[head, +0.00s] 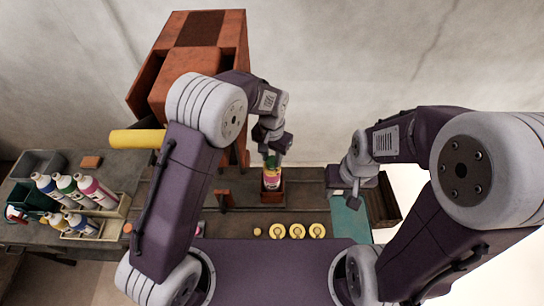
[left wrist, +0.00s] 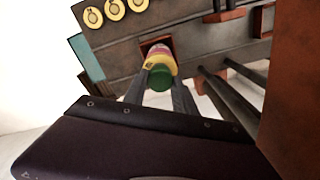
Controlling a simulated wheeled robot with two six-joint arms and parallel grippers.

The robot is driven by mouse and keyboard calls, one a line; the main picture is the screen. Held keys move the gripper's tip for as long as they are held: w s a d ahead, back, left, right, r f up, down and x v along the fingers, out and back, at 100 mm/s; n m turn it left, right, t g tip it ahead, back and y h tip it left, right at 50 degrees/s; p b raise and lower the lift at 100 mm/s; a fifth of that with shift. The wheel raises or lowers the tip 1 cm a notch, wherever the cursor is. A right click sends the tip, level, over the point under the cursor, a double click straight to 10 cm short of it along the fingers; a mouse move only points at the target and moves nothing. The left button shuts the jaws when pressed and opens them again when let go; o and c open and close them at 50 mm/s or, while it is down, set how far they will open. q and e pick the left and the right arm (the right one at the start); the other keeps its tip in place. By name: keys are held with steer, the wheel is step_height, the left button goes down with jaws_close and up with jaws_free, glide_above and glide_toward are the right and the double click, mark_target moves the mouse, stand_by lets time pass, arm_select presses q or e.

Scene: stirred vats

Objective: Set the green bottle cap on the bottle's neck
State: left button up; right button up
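The bottle (head: 271,181), with pink, white and yellow bands, stands in a small reddish wooden holder (head: 272,196) in the head view. It also shows in the left wrist view (left wrist: 159,55). The green bottle cap (head: 270,161) is at the bottle's top, in line with it; it shows in the left wrist view (left wrist: 153,78) between my fingers. Whether it touches the neck is hidden. My left gripper (head: 272,156) points down over the bottle, its fingers on both sides of the cap. My right gripper (head: 355,194) hangs apart to the right; its fingers are too small to judge.
Several bottles (head: 72,190) stand in trays at the left. Yellow discs (head: 298,231) lie in front of the holder. A tall orange-brown cabinet (head: 200,60) rises behind my left arm, with a yellow cylinder (head: 137,139) beside it. A teal mat (head: 350,220) lies at the right.

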arm_select(q)
steer(key=o, duration=0.4)
steer(key=shift+o, duration=0.2)
steer(key=shift+r, duration=0.1)
step_height(320, 180, up, 8)
steer(key=shift+f+b, duration=0.1)
steer(key=shift+b, duration=0.95)
steer(key=shift+r, duration=0.55)
